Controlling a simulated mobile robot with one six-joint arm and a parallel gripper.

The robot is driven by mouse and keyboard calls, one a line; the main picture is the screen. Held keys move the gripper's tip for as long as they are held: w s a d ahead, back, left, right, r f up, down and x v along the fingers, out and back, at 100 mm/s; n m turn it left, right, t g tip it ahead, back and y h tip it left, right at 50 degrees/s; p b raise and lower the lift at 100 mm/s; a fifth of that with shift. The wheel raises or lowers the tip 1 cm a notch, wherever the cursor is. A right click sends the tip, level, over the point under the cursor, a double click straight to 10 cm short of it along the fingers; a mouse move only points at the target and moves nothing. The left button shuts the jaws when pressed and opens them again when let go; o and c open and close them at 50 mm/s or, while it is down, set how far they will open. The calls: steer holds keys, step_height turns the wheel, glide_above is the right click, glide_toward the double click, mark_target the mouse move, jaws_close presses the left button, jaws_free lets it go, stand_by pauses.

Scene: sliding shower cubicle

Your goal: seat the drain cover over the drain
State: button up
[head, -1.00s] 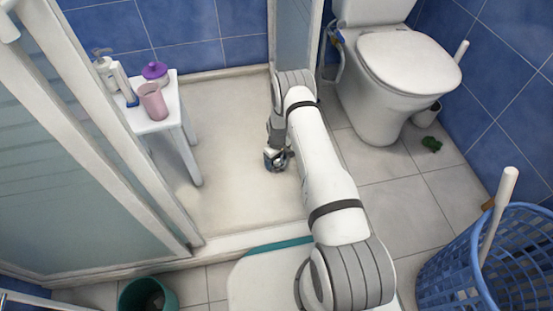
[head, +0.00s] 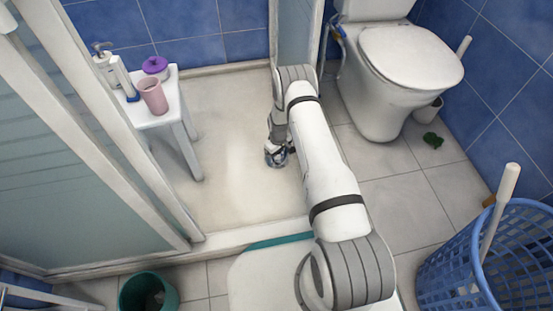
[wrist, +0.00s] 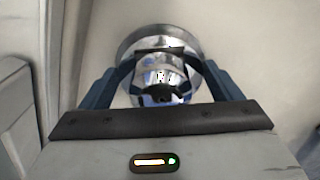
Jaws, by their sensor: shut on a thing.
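The drain cover (wrist: 160,34) is a shiny round metal piece with a raised middle part, seen in the wrist view beyond my fingers. My gripper (wrist: 162,76) is shut on that raised part, with a blue finger on each side. In the head view my gripper (head: 277,155) is low over the pale shower floor, near the right side of the cubicle. The cover is small there and mostly hidden by my gripper. The drain does not show in either view. I cannot tell whether the cover touches the floor.
A white stool (head: 160,112) with a pink cup (head: 152,97), a purple-lidded jar and bottles stands left in the cubicle. The raised sill (head: 225,240) runs along the front. The toilet (head: 400,75) is outside, right. Floor between stool and gripper is clear.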

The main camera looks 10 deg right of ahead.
steer(key=shift+f, duration=0.45)
steer(key=o, duration=0.9)
steer(key=shift+c, duration=0.2)
